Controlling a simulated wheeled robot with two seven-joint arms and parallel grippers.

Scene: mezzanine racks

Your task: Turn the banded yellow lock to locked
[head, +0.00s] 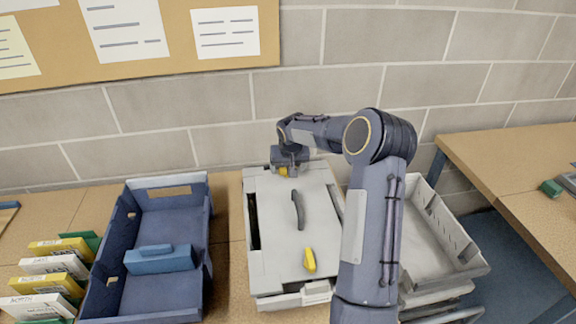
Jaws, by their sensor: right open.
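A pale grey case (275,225) lies on the bench with a dark handle (298,209) on its top. One yellow lock (309,259) sits near its front edge, fully in view, tilted slightly off the case's long direction. A second yellow piece (283,171) shows at the case's back edge, mostly hidden by my right gripper (287,168). I cannot make out a band on either. My right gripper is open and points down at the back yellow piece; whether it touches it I cannot tell. My left gripper is out of view.
A blue crate (92,255) with a blue block (160,259) stands left of the case, with several small boxes (55,265) beyond it. A grey crate (440,225) stands to the right, partly behind my arm. A brick wall (220,105) closes the back.

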